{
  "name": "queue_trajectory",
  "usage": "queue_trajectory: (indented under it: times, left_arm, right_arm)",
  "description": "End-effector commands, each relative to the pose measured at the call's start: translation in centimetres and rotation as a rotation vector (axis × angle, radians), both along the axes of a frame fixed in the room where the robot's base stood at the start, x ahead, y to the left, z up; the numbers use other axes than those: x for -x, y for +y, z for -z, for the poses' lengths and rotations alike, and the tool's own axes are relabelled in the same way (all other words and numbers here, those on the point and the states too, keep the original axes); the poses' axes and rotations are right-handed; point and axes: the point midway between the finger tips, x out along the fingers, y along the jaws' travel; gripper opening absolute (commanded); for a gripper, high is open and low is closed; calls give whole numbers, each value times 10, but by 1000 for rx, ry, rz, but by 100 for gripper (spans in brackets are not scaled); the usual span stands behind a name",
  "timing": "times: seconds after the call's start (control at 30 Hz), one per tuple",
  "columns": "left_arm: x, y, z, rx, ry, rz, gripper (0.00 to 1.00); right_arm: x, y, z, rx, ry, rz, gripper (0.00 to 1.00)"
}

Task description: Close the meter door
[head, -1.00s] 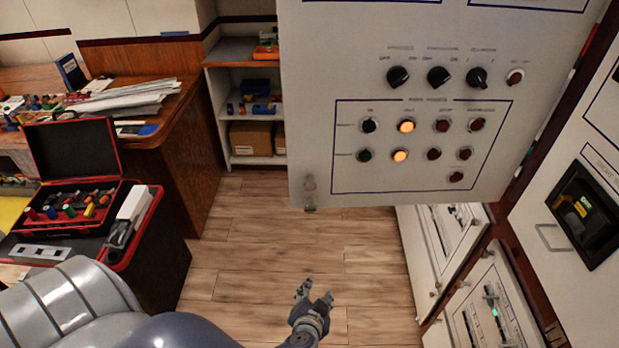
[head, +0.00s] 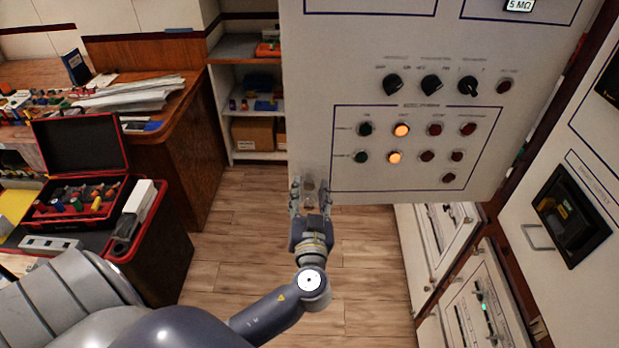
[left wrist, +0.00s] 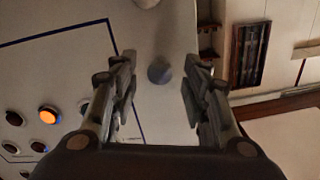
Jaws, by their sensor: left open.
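The meter door (head: 350,45) is a large pale panel with knobs, lamps and buttons. It stands swung open, out from the cabinet row on the right. A small rounded handle (head: 309,192) sits at its lower left corner. My left gripper (head: 311,188) is open at that corner, with a finger on each side of the handle. In the left wrist view a round grey knob end (left wrist: 160,70) shows between the open fingers, apart from both. The door's face with an orange lamp (left wrist: 48,115) fills the left of that view. My right gripper is not in view.
Cabinets with a handle and a dark socket (head: 570,215) stand at the right. A red-edged toolbox (head: 75,150) sits on a cart at the left. A wooden bench (head: 170,140) and shelves (head: 240,155) are behind. The wooden floor (head: 240,270) below the door is clear.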

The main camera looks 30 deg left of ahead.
Motion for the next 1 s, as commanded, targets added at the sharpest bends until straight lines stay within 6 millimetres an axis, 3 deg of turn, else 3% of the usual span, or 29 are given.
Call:
queue_trajectory:
  times: [0.2, 0.57, 0.7, 0.77, 1.0]
  left_arm:
    - [-20, 13, -1, -2, 1, 0, 43]
    - [-23, 16, 1, 0, 2, 1, 43]
    - [-23, 16, 1, 0, 2, 1, 11]
    - [-23, 16, 1, 0, 2, 1, 0]
    - [-25, 18, 2, 0, 2, 7, 0]
  right_arm:
    - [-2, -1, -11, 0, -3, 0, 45]
    - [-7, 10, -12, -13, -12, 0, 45]
    - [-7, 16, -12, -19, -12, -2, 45]
    - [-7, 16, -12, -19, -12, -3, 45]
    - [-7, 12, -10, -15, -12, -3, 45]
